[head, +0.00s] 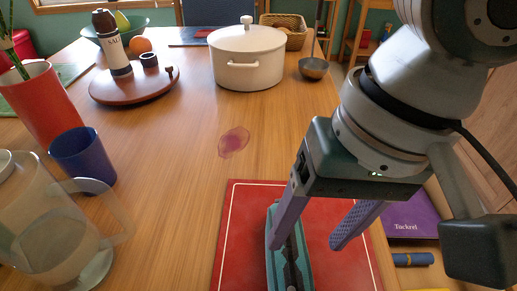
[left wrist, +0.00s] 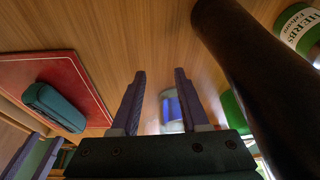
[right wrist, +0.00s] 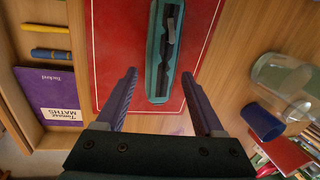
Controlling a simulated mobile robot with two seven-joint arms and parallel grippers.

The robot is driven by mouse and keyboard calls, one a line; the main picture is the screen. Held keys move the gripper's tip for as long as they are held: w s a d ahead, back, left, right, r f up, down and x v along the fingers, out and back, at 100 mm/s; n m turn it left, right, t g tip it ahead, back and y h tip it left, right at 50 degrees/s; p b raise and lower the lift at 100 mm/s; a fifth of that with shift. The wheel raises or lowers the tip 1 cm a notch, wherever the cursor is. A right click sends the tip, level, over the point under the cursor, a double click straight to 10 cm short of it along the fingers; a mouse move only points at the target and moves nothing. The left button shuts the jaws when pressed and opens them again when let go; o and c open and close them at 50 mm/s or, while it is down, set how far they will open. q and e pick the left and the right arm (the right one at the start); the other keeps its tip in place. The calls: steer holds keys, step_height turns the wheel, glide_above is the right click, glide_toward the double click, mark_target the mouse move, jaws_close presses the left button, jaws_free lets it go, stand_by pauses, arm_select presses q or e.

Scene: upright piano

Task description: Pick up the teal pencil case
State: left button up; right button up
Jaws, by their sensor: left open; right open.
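The teal pencil case (head: 274,265) lies on the red placemat (head: 240,215) at the bottom of the head view. My right gripper (head: 308,245) is open and empty above the mat, its left finger overlapping the case in that view. In the right wrist view the case (right wrist: 156,70), with a dark zip strip along its top, shows lengthwise ahead of the open fingers (right wrist: 159,73). The left wrist view shows the case (left wrist: 55,108) on the mat at the left. My left gripper (left wrist: 160,72) is open and empty, away from the case.
A glass jug (head: 60,230), blue cup (head: 83,158) and red vase (head: 45,100) stand at the left. A white pot (head: 247,60) and a round wooden tray (head: 135,88) are farther back. A purple book (head: 412,215) lies right of the mat. A stain (head: 233,142) marks bare wood.

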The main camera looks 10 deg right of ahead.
mark_target(295, 257)
arm_select(q)
step_height(295, 257, down, 3)
steer(key=shift+a+r+b, duration=0.1)
steer(key=shift+a+b, duration=0.05)
steer(key=shift+b, duration=1)
arm_select(e)
steer(key=f, duration=0.3)
steer(key=a+f, duration=0.1)
steer(key=f, duration=0.2)
steer(key=shift+a+f, duration=0.2)
steer(key=shift+f, duration=0.1)
steer(key=shift+c, duration=0.4)
steer(key=shift+r, duration=0.1)
jaws_close()
